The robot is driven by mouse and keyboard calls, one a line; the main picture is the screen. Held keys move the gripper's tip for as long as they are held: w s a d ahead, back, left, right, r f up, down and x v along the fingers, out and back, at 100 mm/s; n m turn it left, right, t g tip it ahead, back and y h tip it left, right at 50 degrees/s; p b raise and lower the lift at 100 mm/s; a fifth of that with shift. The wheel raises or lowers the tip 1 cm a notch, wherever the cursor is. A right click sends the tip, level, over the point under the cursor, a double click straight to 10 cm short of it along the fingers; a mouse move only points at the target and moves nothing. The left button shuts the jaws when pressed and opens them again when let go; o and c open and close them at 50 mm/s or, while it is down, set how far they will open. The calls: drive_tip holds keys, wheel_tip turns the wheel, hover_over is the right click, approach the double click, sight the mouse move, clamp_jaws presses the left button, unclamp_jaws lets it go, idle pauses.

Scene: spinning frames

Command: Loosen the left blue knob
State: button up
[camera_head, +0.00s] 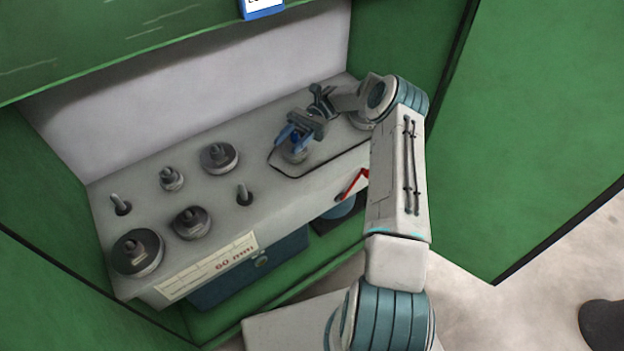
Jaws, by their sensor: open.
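My gripper (297,138) is open, with its fingers pointing down at the right part of the grey shelf top (245,215), inside a black outlined area. Blue parts show at and between the fingers. I cannot tell how much of this blue is fingertip and how much is a knob. A small grey round base (295,155) shows just below the fingertips. The gripper body and wrist partly hide this spot. No second blue knob shows clearly on the shelf; my arm covers its right end.
Several dark round weights or discs with knobs, such as the large one (137,252), and bare pegs (244,194) stand on the left of the shelf. A red and white marker (353,184) is at the front edge. Green walls enclose both sides.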

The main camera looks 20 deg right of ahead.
drive_tip(key=shift+a+f+m+t+y+b, duration=0.1)
drive_tip(key=shift+f+m+t+y+b, duration=0.35)
drive_tip(key=shift+b, duration=0.5)
